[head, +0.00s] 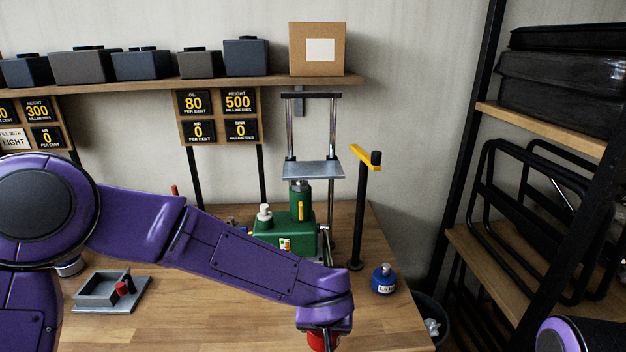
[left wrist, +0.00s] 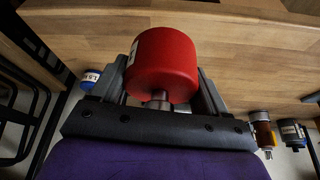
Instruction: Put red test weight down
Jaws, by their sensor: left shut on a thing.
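The red test weight (head: 322,341) shows only in part at the bottom edge of the head view, below my left wrist. In the left wrist view the red weight (left wrist: 165,58) is a smooth red cylinder with a pale label on its side and a metal stem. My left gripper (left wrist: 160,97) is shut on it, with a dark finger on either side. In the head view my left gripper (head: 326,330) is mostly hidden by my wrist. Whether the weight touches the wooden table (head: 200,325) cannot be told. My right gripper is out of view.
A blue weight (head: 383,279) stands near the table's right edge, by a black post with a yellow top (head: 362,205). A green press (head: 290,232) stands at the back. A grey tray (head: 105,290) lies left. Bare table lies between tray and my wrist.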

